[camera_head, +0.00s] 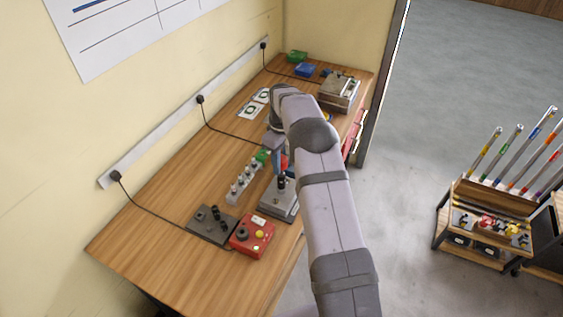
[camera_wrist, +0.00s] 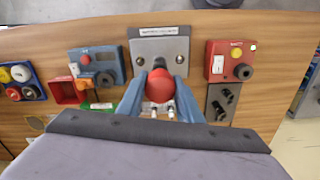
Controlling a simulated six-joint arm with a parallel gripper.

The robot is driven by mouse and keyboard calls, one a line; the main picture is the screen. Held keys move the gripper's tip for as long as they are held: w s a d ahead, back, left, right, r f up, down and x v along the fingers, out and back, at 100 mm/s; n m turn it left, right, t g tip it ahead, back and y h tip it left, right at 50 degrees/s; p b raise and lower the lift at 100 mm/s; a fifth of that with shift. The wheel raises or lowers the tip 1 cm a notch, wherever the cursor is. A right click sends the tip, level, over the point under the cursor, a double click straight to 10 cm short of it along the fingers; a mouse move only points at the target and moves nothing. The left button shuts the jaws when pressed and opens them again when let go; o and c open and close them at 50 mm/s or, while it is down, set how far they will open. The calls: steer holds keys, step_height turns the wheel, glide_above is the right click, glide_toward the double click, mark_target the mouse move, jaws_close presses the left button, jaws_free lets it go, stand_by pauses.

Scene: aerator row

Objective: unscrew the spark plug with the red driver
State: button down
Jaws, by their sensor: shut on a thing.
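My gripper (camera_wrist: 159,82) is shut on the red driver (camera_wrist: 159,88), whose rounded red end shows between the two blue-grey fingers in the wrist view. A little of the red driver (camera_head: 284,163) also shows in the head view beside my arm. It is over or close to a grey plate (camera_wrist: 145,50) with a black upright part; I cannot tell whether the driver touches it. The grey plate (camera_head: 274,207) also shows below my gripper in the head view. No spark plug can be made out for certain; the driver's lower end is hidden.
A pale rack (camera_head: 235,197) with several small upright pieces stands left of the plate. A red box (camera_head: 252,236) with knobs and a dark box (camera_head: 205,229) lie nearer. A metal device (camera_head: 340,90) stands at the far end. Bare wood (camera_head: 150,235) is free at the left.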

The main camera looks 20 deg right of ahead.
steer(key=n, duration=0.5)
steer(key=shift+n, duration=0.3)
steer(key=shift+f, duration=0.1)
steer(key=n, duration=0.4)
steer(key=shift+s+n, duration=0.1)
steer(key=shift+n, duration=0.3)
steer(key=n, duration=0.3)
steer(key=shift+f, duration=0.1)
steer(key=shift+s+n, duration=0.1)
steer(key=shift+n, duration=1)
steer(key=n, duration=0.5)
steer(key=shift+n, duration=0.3)
